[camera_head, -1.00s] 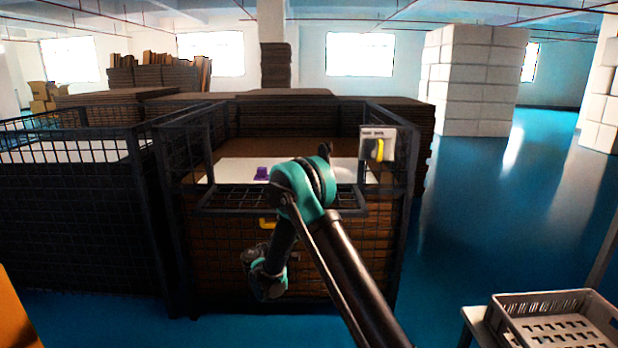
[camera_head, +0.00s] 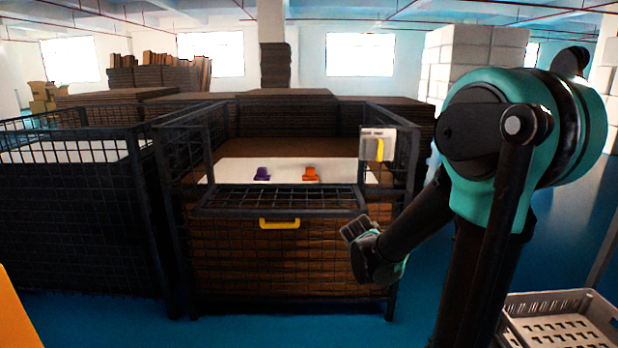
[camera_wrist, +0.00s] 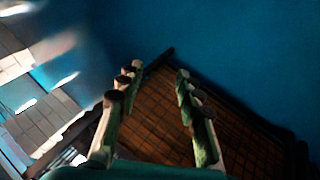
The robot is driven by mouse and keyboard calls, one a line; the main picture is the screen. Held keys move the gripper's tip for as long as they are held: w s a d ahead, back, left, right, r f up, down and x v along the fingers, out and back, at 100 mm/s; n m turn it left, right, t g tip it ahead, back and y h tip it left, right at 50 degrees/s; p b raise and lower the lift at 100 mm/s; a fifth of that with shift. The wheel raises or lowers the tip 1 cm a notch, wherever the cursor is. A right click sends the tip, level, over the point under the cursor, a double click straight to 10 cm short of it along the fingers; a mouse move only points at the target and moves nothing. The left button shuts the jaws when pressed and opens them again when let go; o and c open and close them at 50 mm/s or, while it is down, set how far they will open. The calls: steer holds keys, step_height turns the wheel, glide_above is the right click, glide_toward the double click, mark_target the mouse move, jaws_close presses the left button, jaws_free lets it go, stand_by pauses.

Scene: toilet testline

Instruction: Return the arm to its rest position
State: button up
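My arm is folded up at the right of the head view, its teal joint large and close to the camera. My gripper (camera_head: 355,230) hangs low at the front right of the mesh cage (camera_head: 230,275), its fingers pointing up and left. The wrist view shows my gripper (camera_wrist: 158,73) with its two fingers spread apart and nothing between them. The brown mesh side of the cage (camera_wrist: 155,125) shows behind the fingers. I cannot tell exactly how far the gripper is from the cage.
A purple piece (camera_head: 262,174) and an orange piece (camera_head: 310,174) sit on a white sheet (camera_head: 225,168) in the cage. A yellow handle (camera_head: 279,223) is on its front. A grey crate (camera_head: 565,325) stands at lower right. Another cage (camera_head: 75,220) stands left.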

steer(key=s+a+f+m+y, duration=0.1)
steer(key=s+a+f+y, duration=0.1)
steer(key=s, duration=0.6)
steer(key=s+a+f+m+y, duration=0.1)
steer(key=s+f+y, duration=0.1)
steer(key=s, duration=0.5)
steer(key=shift+s+a+g+y, duration=0.3)
steer(key=shift+s+a+y, duration=0.05)
steer(key=shift+y, duration=0.35)
